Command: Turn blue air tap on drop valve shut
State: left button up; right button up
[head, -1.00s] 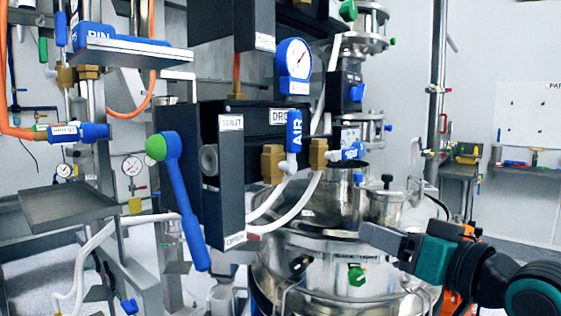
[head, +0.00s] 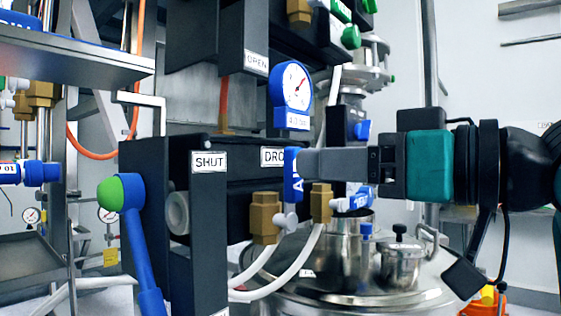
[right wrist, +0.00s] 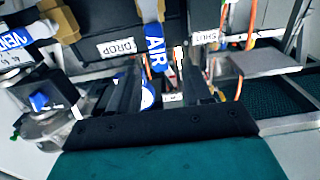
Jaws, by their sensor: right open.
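The blue AIR tap (head: 291,187) stands upright on the front of the black drop valve box (head: 225,185), above a brass fitting (head: 265,215). My right gripper (head: 308,164) comes in from the right at the tap and hides part of its lettering. In the right wrist view the AIR tap (right wrist: 156,45) shows between the two open fingers (right wrist: 160,85), lettering toward me. I cannot tell whether a finger touches it. The DROP label is partly hidden in the head view. My left gripper is not in view.
A blue VENT tap (head: 355,200) lies just right of a second brass fitting (head: 321,203). A blue pressure gauge (head: 293,92) is above. A green-tipped blue lever (head: 128,225) stands to the left by the SHUT label (head: 209,161). White hoses (head: 300,262) curve below, beside the steel vessel (head: 350,295).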

jog(key=x, duration=0.7)
jog(key=shift+a, duration=0.15)
jog(key=shift+w, duration=0.15)
jog(key=shift+c, duration=0.4)
grip_shut()
